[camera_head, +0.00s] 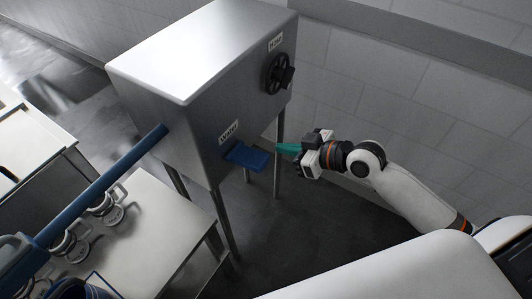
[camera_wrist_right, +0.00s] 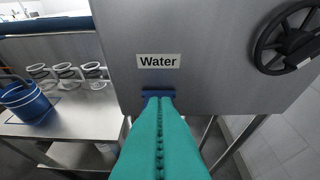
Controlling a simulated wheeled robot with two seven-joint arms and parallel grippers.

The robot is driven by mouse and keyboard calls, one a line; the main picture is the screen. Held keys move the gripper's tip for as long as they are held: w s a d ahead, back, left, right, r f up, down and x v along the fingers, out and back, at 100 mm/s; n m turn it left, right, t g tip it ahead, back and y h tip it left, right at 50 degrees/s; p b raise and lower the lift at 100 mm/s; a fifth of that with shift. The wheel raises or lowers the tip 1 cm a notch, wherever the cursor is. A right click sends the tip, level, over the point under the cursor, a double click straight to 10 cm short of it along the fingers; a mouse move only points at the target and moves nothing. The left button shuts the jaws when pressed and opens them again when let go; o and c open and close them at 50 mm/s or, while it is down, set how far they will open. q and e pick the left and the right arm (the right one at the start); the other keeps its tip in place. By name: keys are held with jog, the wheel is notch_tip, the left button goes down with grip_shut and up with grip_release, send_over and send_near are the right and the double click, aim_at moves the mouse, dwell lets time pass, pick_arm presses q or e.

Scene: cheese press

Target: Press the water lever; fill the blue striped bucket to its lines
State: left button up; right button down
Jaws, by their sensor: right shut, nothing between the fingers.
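The blue water lever (camera_head: 246,156) sticks out from the metal box under a "Water" label (camera_head: 229,132). My right gripper (camera_head: 280,148) has teal fingers, shut and empty. Its tips point at the lever's outer end, close to it. In the right wrist view the shut fingertips (camera_wrist_right: 158,100) lie in front of the blue lever (camera_wrist_right: 150,93) and hide part of it; I cannot tell if they touch. A blue bucket (camera_wrist_right: 24,102) stands at the left on the steel table in that view. My left gripper is not in view.
The metal box (camera_head: 185,65) stands on legs and carries a black handwheel (camera_head: 277,74). A blue pipe (camera_head: 105,185) runs from the box over the steel table (camera_head: 165,225). Several metal cheese-press pieces (camera_wrist_right: 65,73) stand on that table. The floor below the lever is clear.

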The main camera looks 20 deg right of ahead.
jog(key=p, duration=0.2)
send_over(266, 157)
jog(key=a, duration=0.1)
jog(key=f, duration=0.2)
jog(key=shift+s+a+f, duration=0.15)
jog(key=shift+s+f, duration=0.05)
jog(key=shift+f, duration=0.2)
jog(key=f, duration=0.3)
jog(key=shift+s+d, duration=0.25)
jog(key=shift+s+d+f, duration=0.15)
jog(key=shift+s+f, duration=0.05)
jog(key=shift+f, duration=0.45)
